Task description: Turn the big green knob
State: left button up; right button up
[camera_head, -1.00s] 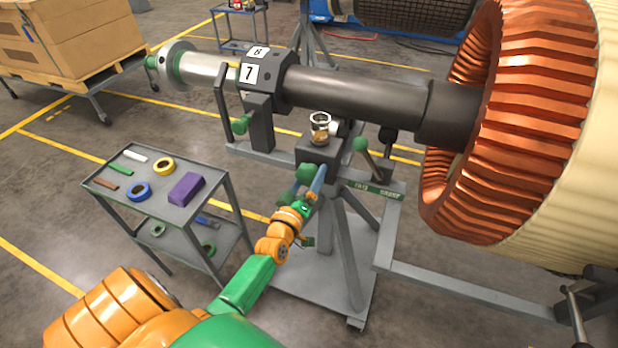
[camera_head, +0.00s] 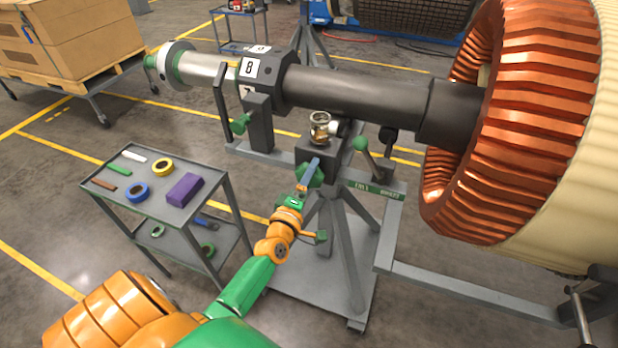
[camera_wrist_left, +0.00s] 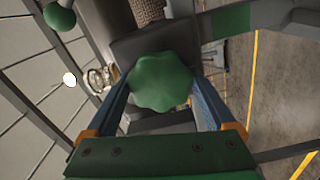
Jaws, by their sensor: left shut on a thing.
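The big green knob (camera_head: 317,179) is on the near face of a grey block on the rotor stand, partly covered by a finger. In the left wrist view the lobed knob (camera_wrist_left: 160,82) sits between the two blue fingers, which lie along its left and right sides. My left gripper (camera_head: 309,174) reaches it from below left in the head view and is shut on it; it also shows in the left wrist view (camera_wrist_left: 160,95). My right gripper is not in view.
A dark shaft (camera_head: 350,92) with a numbered collar lies across the stand, its "8" facing me. A copper-wound rotor (camera_head: 530,115) is at right. A glass cup (camera_head: 319,128) is above the knob. A small green-knobbed lever (camera_head: 360,144) is nearby. A tool cart (camera_head: 150,206) stands left.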

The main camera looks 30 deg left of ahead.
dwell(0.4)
pick_arm(q)
jog(key=o, duration=1.1)
jog(key=v, duration=0.7)
jog(key=shift+f, duration=0.1)
